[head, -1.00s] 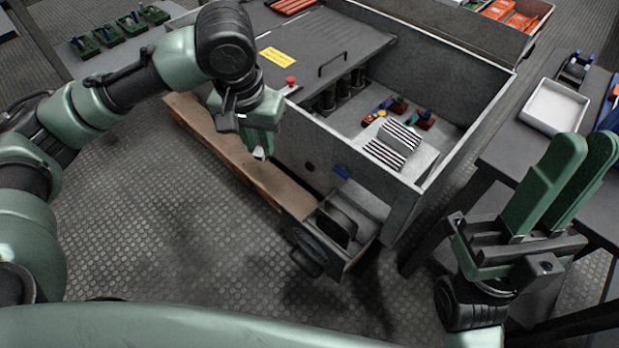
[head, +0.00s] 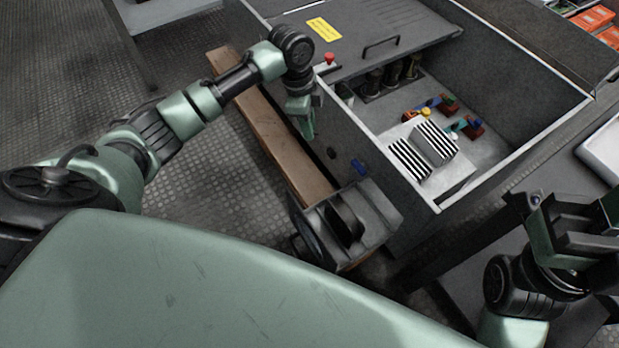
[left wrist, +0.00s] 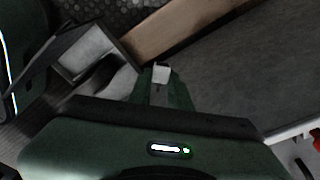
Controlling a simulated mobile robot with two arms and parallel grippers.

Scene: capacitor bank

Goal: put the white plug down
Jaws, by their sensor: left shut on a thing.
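The white plug (left wrist: 161,73) shows in the left wrist view as a small white block between the fingertips of my left gripper (left wrist: 160,88). My left gripper is shut on it. In the head view my left gripper (head: 306,128) points down over the wooden beam, close beside the front wall of the grey cabinet (head: 385,209). The plug cannot be made out in the head view. My right gripper (head: 580,228) is at the right edge, partly cut off, and its opening cannot be judged.
A wooden beam (head: 268,128) lies along the cabinet. A grey open-topped box (head: 372,222) juts out at its near end. The open cabinet holds striped blocks (head: 433,143) and coloured parts. A red knob (head: 329,58) stands on the cabinet's edge. The patterned floor at left is clear.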

